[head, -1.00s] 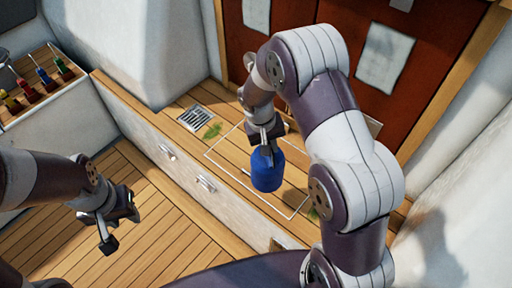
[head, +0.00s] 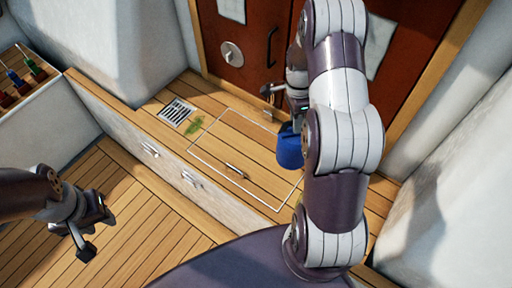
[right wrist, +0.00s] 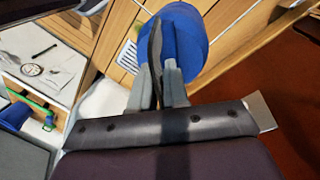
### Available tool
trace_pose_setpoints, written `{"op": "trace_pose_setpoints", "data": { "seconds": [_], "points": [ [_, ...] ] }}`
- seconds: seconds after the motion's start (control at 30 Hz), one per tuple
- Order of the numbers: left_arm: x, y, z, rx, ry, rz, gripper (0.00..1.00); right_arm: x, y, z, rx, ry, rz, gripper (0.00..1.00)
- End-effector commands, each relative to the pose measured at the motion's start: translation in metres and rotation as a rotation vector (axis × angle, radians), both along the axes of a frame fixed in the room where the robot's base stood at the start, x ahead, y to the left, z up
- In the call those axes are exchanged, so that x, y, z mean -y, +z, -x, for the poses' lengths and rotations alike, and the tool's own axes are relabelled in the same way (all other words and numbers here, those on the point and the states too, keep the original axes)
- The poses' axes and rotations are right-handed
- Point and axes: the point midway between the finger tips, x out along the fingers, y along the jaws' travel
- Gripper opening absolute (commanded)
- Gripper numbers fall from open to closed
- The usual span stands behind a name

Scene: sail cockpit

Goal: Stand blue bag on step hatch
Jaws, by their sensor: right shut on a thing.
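The blue bag (head: 289,150) hangs below my right gripper (head: 293,118), which is shut on its top. The bag also shows in the right wrist view (right wrist: 190,38), beyond the two fingers (right wrist: 160,85). The step hatch (head: 222,150) is a white-outlined rectangle on the wooden step, with a small handle (head: 235,170). In the head view the bag overlaps the hatch's far right side, partly hidden by my right arm. I cannot tell whether its base touches the planks. My left gripper (head: 92,230) is open and empty above the lower floor at left.
Red-brown doors (head: 240,50) rise behind the step. A metal grate (head: 176,112) and a green patch (head: 195,125) lie left of the hatch. A tray of coloured-handled items (head: 20,78) sits at far left. Most of the hatch is bare.

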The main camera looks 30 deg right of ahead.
Motion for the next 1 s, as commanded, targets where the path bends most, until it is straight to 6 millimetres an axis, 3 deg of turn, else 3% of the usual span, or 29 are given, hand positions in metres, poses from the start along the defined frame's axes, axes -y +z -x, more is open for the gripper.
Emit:
{"op": "trace_pose_setpoints", "data": {
  "seconds": [0.3, 0.57, 0.77, 1.0],
  "points": [
    [0.0, 0.0, 0.0, 0.0, 0.0, 0.0, 0.38, 0.049, -0.002, 0.03, 0.0, -0.601, 0.001, 0.0],
    [0.0, 0.001, 0.0, 0.0, 0.0, 0.0, 0.38, 0.064, -0.003, 0.041, 0.0, -0.827, 0.001, 0.0],
    [0.0, 0.003, 0.0, 0.0, 0.0, 0.0, 0.38, 0.059, -0.014, 0.027, -0.001, -0.842, 0.001, 0.0],
    [0.0, 0.007, 0.0, 0.0, 0.0, 0.0, 0.38, 0.043, -0.037, -0.011, -0.001, -0.837, 0.001, 0.0]
  ]
}}
